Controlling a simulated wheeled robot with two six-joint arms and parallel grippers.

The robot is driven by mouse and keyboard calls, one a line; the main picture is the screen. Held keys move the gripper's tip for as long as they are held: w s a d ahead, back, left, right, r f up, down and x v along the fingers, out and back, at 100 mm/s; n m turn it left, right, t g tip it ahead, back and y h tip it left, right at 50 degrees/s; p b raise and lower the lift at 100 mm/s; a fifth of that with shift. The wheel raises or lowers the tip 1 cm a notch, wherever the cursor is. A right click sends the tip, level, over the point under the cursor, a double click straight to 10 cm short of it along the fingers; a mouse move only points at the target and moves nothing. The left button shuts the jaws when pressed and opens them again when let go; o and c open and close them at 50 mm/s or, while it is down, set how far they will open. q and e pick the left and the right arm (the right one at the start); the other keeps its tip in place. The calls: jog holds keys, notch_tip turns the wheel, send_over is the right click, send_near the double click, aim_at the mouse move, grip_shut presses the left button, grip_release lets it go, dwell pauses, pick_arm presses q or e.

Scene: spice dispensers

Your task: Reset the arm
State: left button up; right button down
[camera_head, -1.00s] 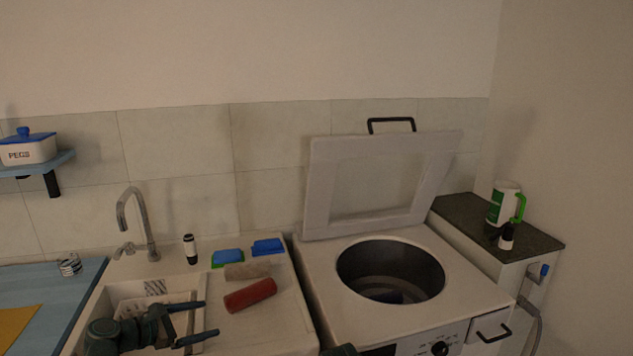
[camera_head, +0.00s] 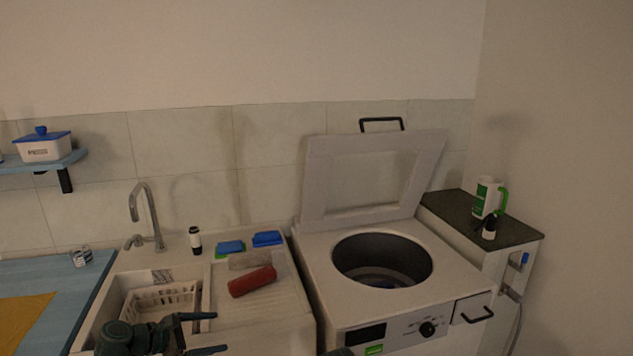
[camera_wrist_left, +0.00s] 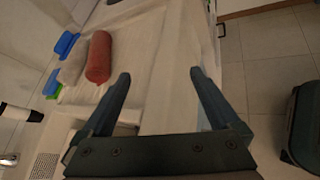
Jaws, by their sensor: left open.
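My left gripper (camera_head: 220,332) is open and empty at the bottom of the head view, in front of the sink basin and its white basket (camera_head: 168,297). In the left wrist view its two fingers (camera_wrist_left: 160,80) are spread wide with nothing between them. A red roll (camera_head: 252,281) lies on the drainboard beyond the gripper, apart from it; it also shows in the left wrist view (camera_wrist_left: 98,57). Only a small dark piece shows at the bottom edge of the head view, and I cannot make out a right gripper.
A washing machine with its lid (camera_head: 372,178) raised stands right of the sink. A faucet (camera_head: 150,215), a dark-capped bottle (camera_head: 195,241) and blue sponges (camera_head: 267,239) stand behind the basin. A white-green jug (camera_head: 487,197) is on the right cabinet.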

pick_arm(q)
jog(key=s+d+f+m+g+y+p, duration=0.1)
jog(key=s+d+f+m+g+p, duration=0.2)
jog(key=d+m, duration=0.35)
jog(key=s+d+f+m+g+y, duration=0.25)
jog(key=s+d+m, duration=0.25)
jog(key=d, duration=0.3)
jog(key=s+d+m+g+y+p, duration=0.3)
jog(key=s+d+m+y, duration=0.2)
jog(key=m, duration=0.8)
jog(key=s+y, duration=0.2)
jog(key=s, duration=0.2)
jog(key=shift+s+r+p, duration=0.2)
jog(key=shift+s+p, duration=0.15)
jog(key=shift+m, duration=0.25)
